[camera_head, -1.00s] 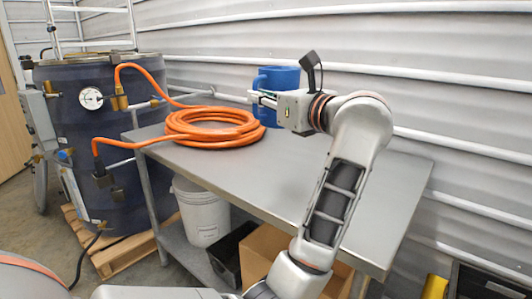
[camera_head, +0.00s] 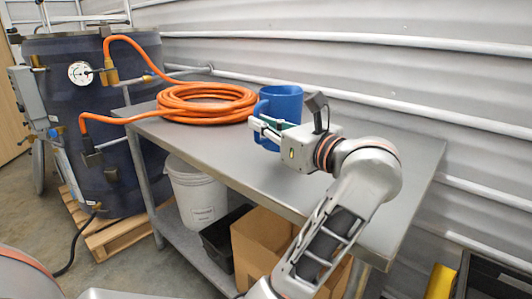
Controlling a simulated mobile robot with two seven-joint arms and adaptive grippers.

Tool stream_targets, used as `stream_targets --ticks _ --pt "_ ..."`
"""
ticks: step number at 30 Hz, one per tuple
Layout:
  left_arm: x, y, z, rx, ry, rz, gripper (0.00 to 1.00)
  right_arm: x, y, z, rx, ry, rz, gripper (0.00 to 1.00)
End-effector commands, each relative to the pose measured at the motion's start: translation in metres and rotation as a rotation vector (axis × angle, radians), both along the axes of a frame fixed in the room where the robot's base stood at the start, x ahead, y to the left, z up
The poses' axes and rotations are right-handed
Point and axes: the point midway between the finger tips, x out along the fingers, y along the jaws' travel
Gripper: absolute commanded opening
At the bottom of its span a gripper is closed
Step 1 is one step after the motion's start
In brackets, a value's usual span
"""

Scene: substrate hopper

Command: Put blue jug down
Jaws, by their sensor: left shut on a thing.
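The blue jug (camera_head: 285,102) is upright at the middle of the steel table (camera_head: 226,149), just right of the orange hose coil. My left gripper (camera_head: 259,124) reaches it from the right and is shut on it at the handle side; the fingers hide part of the jug's lower front. The jug's base shows close to the tabletop, but I cannot tell whether it touches. My right gripper is not in view.
The orange hose coil (camera_head: 208,112) lies on the table close to the jug's left. A dark drum (camera_head: 92,112) stands at left. The corrugated wall (camera_head: 350,70) is behind the table. A white bucket (camera_head: 195,192) and cardboard box (camera_head: 262,240) sit below.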

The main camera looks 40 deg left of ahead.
Motion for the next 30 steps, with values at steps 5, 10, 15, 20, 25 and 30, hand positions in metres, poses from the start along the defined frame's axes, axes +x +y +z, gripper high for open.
stream_targets --ticks 5,10,15,20,25,30 --pt "0.0 0.0 -0.008 0.002 -0.001 0.0 0.0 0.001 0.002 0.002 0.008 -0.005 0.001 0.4" --pt "0.0 0.001 -0.035 0.003 0.004 0.002 0.0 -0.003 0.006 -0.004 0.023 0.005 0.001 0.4" --pt "0.0 0.0 -0.06 0.002 0.003 0.001 0.0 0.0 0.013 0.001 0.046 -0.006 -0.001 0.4" --pt "-0.001 0.0 -0.06 0.001 -0.004 0.0 0.0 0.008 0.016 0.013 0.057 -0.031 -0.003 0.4" --pt "-0.001 0.0 -0.06 0.001 -0.003 0.0 0.0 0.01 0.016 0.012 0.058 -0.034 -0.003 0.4" --pt "0.0 0.0 -0.064 0.0 -0.002 0.0 0.19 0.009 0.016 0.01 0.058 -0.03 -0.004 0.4"
